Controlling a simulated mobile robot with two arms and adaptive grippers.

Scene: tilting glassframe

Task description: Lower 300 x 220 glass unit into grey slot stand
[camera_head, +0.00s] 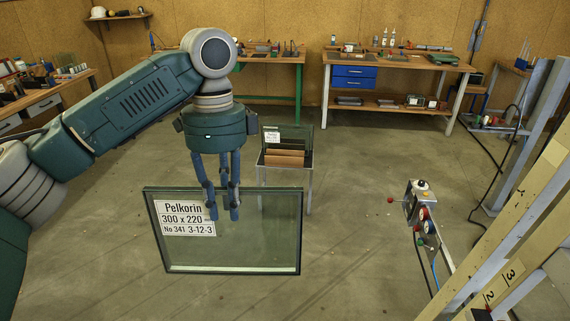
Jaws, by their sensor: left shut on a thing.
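The glass unit (250,245) is a clear pane with a dark green edge and a white label reading Pelkorin 300 x 220. It hangs upright and slightly tilted in the middle of the camera_head view. My left gripper (225,212) points down and is shut on its top edge, right of the label. A small stand (300,176) on thin legs is behind the glass, with brown slats and another labelled pane in it. I cannot tell whether this is the grey slot stand. Part of it is hidden by my gripper and the glass. My right gripper is not in view.
A control box (422,205) with coloured buttons stands on a rail at the right. A pale frame (500,250) with numbered beams rises along the right edge. Workbenches (395,62) line the back wall. Open grey floor (350,260) lies between the glass and the control box.

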